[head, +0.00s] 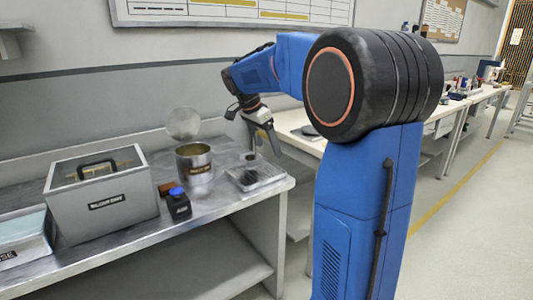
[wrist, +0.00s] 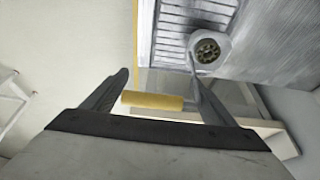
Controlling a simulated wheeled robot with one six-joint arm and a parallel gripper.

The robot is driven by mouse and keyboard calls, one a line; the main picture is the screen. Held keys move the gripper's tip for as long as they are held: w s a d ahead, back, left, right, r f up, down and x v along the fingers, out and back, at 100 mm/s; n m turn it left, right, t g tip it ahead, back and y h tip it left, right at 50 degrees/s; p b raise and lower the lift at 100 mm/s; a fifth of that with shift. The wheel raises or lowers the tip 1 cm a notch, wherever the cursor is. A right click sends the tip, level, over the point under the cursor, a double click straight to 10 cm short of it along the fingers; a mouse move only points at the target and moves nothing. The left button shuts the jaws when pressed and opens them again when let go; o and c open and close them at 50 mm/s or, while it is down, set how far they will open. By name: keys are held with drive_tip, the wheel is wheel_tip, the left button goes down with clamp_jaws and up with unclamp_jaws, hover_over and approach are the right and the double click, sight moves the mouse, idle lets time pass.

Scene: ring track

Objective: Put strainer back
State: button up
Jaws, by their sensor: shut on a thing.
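My gripper (head: 262,138) is above the right end of the bench, pointing down. In the wrist view a short yellow handle (wrist: 153,100) lies crosswise between the two fingers, and my gripper (wrist: 158,75) is shut on it. I cannot make out a strainer bowl joined to this handle. A pale round mesh-like disc (head: 184,123) shows against the wall above the steel pot (head: 195,162). I cannot tell whether it is the strainer or what holds it up.
On the bench (head: 228,200) stand a grey lidded box (head: 100,205), a dark bottle with a blue cap (head: 178,204) and a dark-ribbed tray (head: 256,178). An open basin (head: 25,235) is at the far left. Another long bench (head: 455,108) runs off to the right.

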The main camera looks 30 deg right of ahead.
drive_tip(key=shift+f, duration=1.65)
drive_tip(key=o, duration=1.8)
drive_tip(key=v, duration=1.2)
drive_tip(key=s+a+f+n+t+y, duration=0.1)
drive_tip(key=s+a+f+n, duration=0.4)
drive_tip(key=s, duration=0.5)
drive_tip(key=s+a+f+n+t+y, duration=0.2)
drive_tip(key=s+a+f+n, duration=0.3)
drive_tip(key=s+f, duration=0.3)
drive_tip(key=s+a+f+n+t+y, duration=0.1)
drive_tip(key=s+a+f+n, duration=0.3)
drive_tip(key=s, duration=0.9)
drive_tip(key=shift+s+a+f+n+t, duration=0.1)
drive_tip(key=shift+s+a+f+n, duration=0.05)
drive_tip(key=shift+f+n, duration=0.45)
drive_tip(key=shift+s+a+f+n+t, duration=0.1)
drive_tip(key=shift+f+n, duration=0.45)
drive_tip(key=shift+n, duration=0.05)
drive_tip(key=shift+s+a+f+n+t, duration=0.1)
drive_tip(key=shift+s+a+f+n, duration=0.05)
drive_tip(key=shift+f+n, duration=0.45)
